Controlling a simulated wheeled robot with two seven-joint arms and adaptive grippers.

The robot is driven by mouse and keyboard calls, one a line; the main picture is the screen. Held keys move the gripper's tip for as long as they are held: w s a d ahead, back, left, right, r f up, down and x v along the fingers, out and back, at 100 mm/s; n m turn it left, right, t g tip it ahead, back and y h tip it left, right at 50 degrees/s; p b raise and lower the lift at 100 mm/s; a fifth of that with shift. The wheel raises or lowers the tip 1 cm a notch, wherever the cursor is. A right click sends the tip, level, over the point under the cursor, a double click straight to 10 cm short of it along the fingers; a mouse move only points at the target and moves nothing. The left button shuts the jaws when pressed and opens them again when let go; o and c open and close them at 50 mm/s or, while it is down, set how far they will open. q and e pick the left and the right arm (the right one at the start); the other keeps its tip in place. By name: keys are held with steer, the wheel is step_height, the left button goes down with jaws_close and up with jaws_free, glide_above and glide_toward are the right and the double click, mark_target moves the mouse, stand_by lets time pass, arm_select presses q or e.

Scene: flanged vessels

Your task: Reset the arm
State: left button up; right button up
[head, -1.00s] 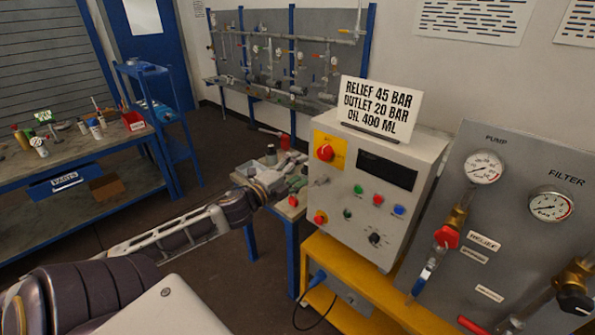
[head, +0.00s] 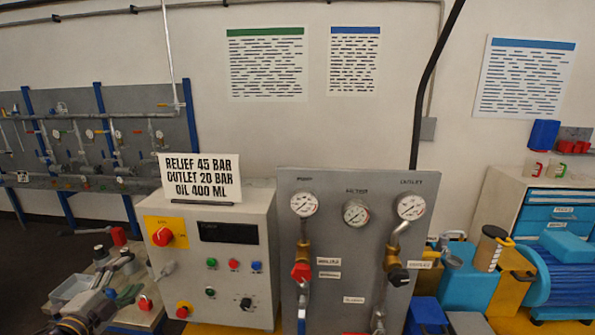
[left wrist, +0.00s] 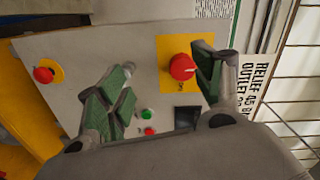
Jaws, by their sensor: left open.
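My left gripper (head: 132,278) is at the lower left of the head view, in front of and to the left of the grey control box (head: 212,265). In the left wrist view my left gripper (left wrist: 165,76) has its green-padded fingers spread apart with nothing between them. Beyond them is the face of the box, with a red knob (left wrist: 182,67) on a yellow plate close to one finger. Whether that finger touches the knob I cannot tell. My right gripper is in neither view.
A gauge panel (head: 340,190) stands right of the box. A sign (head: 200,177) stands on the box. A grey tray (head: 70,288) sits on the small bench by my left arm. Blue and yellow equipment (head: 470,280) is at the right.

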arm_select(q)
steer(key=s+a+f+n+g+y, duration=0.2)
steer(key=s+a+f+n+g, duration=0.15)
steer(key=a+f, duration=0.8)
steer(key=s+a+f+n+g+y, duration=0.3)
steer(key=a+f, duration=0.5)
steer(key=f, duration=0.6)
steer(key=s+a+f+n+g, duration=0.2)
steer(key=s+f+g, duration=0.1)
steer(key=s+f, duration=1.05)
steer(key=s+a+f+n+g, duration=0.2)
steer(key=s+f+n+g, duration=0.1)
steer(key=s+f, duration=1.05)
steer(key=s+d+f+n+g+h, duration=0.1)
steer(key=s+d+f+g, duration=0.1)
steer(key=s+d+f, duration=0.8)
steer(key=s+d+f+n+g+h, duration=0.1)
steer(key=s+d+f+g, duration=0.2)
steer(key=s+d+f, duration=0.75)
steer(key=s+d, duration=0.3)
steer(key=d, duration=0.1)
steer(key=w+d+f+h, duration=0.1)
steer(key=w+d, duration=0.4)
steer(key=d, duration=0.3)
steer(key=w+d+f+t+h+b, duration=0.1)
steer(key=w+d+f, duration=0.1)
steer(key=w+d, duration=0.3)
steer(key=d, duration=0.4)
